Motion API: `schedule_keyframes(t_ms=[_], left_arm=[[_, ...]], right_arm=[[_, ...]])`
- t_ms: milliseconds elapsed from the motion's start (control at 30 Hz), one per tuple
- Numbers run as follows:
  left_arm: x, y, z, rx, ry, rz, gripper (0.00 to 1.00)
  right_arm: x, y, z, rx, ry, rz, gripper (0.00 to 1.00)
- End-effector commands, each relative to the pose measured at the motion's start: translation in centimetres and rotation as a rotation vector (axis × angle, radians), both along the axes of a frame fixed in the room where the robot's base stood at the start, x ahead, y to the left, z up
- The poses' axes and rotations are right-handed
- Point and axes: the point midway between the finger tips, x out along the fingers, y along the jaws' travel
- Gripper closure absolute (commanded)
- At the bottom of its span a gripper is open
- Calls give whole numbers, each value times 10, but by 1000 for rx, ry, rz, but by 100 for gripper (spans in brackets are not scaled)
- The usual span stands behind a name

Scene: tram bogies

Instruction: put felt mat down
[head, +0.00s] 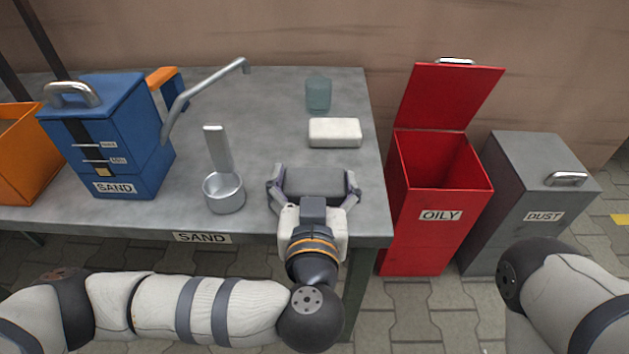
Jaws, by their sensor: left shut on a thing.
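The felt mat (316,181) is a dark grey block-like piece between the fingers of my left gripper (314,187). The left gripper is shut on it, with one finger on each side. The mat is over the front right part of the grey table (272,130). I cannot tell whether it touches the table top or is a little above it. My right arm comes in at the lower right, and its gripper is out of view.
A metal scoop (224,194) lies left of the mat. A white block (335,132) and a greenish glass (318,93) are behind it. A blue SAND box (119,140) with a spout stands left. An open red OILY bin (432,230) and closed grey DUST bin (515,220) stand right.

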Motion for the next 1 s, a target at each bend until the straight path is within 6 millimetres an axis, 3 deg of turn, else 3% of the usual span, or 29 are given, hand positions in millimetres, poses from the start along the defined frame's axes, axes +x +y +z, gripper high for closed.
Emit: schedule_keyframes(t_ms=[133,167,200,233,667,1000], left_arm=[[0,0,-2,0,0,0,41],[0,0,-2,0,0,0,11],[0,0,-2,-1,0,0,2],[0,0,-2,-1,1,0,0],[-4,-1,2,1,0,-2,0],[-79,-3,16,-1,-1,-6,0]], right_arm=[[0,0,1,0,-1,0,60],[0,0,1,0,-1,0,60],[0,0,1,0,-1,0,60],[0,0,1,0,-1,0,60],[1,0,2,0,-2,0,60],[7,0,20,0,-26,0,60]])
